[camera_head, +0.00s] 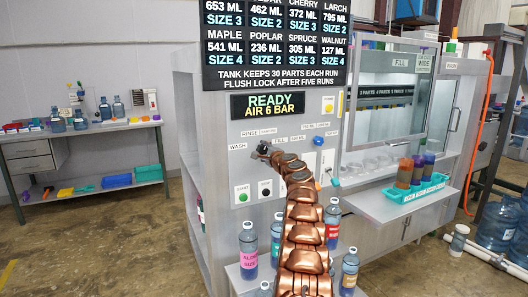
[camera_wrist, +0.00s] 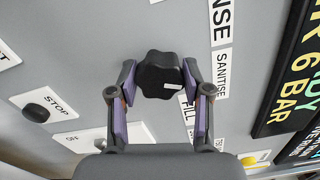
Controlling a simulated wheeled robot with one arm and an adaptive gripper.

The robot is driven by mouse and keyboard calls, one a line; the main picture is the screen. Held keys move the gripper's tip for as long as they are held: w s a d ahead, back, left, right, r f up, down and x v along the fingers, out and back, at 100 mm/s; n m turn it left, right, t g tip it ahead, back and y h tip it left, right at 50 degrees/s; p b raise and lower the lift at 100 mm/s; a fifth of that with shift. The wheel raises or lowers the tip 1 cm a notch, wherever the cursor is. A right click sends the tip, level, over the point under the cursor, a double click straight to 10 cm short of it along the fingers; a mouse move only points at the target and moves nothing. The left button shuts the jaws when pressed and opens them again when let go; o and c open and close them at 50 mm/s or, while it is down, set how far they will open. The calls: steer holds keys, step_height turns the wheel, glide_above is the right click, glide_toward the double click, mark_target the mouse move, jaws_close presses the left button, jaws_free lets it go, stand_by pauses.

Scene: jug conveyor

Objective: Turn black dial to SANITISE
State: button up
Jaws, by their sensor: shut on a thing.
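The black dial (camera_wrist: 160,75) is a lobed knob on the grey machine panel. My gripper (camera_wrist: 160,82) has its two purple-padded fingers on either side of the dial, shut on it. A small white mark on the dial's lower right rim points between the SANITISE label (camera_wrist: 222,73) and the FILL label (camera_wrist: 187,117) in the wrist view. In the head view my gripper (camera_head: 262,150) is at the panel among the WASH (camera_head: 237,147), RINSE and FILL labels, and it hides most of the dial.
A STOP button (camera_wrist: 36,112) and a yellow part (camera_wrist: 250,160) are near the dial. The display (camera_head: 267,105) reads READY, AIR 6 BAR. Bottles (camera_head: 248,245) stand on a low shelf below my arm. A teal tray (camera_head: 415,189) holds filled jugs at the right.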

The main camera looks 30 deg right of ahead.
steer(key=shift+f, duration=0.1)
steer(key=o, duration=1.2)
steer(key=shift+c, duration=0.2)
